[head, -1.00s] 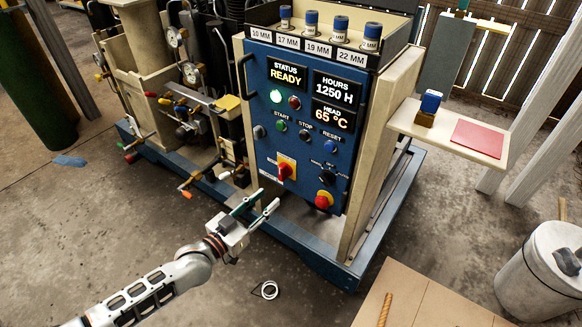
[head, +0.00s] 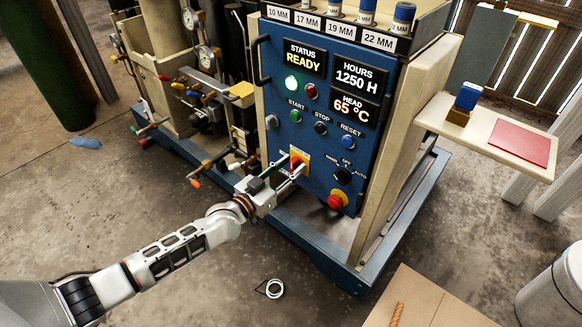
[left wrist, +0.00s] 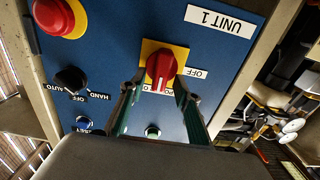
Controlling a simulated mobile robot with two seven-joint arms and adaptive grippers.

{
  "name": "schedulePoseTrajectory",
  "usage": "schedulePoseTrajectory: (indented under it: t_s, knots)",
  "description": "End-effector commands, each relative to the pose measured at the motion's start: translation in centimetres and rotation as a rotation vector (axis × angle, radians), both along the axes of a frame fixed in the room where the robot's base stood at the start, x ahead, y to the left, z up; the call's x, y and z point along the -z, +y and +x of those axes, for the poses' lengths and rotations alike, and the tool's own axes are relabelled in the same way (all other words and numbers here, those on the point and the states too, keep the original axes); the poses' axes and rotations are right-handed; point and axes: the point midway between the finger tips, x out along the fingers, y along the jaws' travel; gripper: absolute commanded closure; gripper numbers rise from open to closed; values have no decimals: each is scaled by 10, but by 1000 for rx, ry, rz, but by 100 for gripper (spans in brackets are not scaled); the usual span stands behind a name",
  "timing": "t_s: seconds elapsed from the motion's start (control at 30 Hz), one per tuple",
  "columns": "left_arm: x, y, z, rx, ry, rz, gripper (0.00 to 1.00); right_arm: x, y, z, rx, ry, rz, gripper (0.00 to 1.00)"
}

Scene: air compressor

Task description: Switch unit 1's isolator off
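Unit 1's isolator is a red rotary handle on a yellow plate; it shows in the head view (head: 297,162) low on the blue panel and in the left wrist view (left wrist: 160,68). That wrist view is upside down. OFF is printed to the plate's right there; the handle's white mark points down towards a partly covered label. My left gripper (head: 282,175) is open at the panel, one finger on each side of the handle; it also shows in the wrist view (left wrist: 160,88). I cannot tell whether the fingers touch it. My right gripper is out of view.
A red emergency button (head: 338,200) and a black HAND/OFF/AUTO selector (head: 343,175) are close on the right. START, STOP and RESET buttons sit above. The status screen (head: 304,58) reads READY. A side shelf (head: 470,128) juts out right.

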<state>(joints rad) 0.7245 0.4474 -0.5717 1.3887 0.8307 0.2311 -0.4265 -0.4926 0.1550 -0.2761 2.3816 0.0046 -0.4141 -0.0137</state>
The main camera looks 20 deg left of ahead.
Motion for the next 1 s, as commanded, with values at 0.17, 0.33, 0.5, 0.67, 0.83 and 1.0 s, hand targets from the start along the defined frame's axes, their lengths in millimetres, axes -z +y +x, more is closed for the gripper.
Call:
schedulePoseTrajectory:
  t_s: [0.17, 0.33, 0.5, 0.67, 0.83, 1.0]
  knots:
    - [-1, 0, 1, 0, -1, 1, 68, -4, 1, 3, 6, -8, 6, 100]
    - [-1, -1, 1, 0, -1, 1, 94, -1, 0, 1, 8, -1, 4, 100]
    - [-1, 0, 1, 0, -1, 1, 100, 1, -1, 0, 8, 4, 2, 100]
    - [-1, 0, 1, 0, 2, -10, 100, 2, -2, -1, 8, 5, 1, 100]
    - [-1, 0, 1, 1, 20, -59, 100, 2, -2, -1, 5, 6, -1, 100]
    - [0, 2, 1, 1, 57, -157, 100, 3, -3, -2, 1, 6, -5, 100]
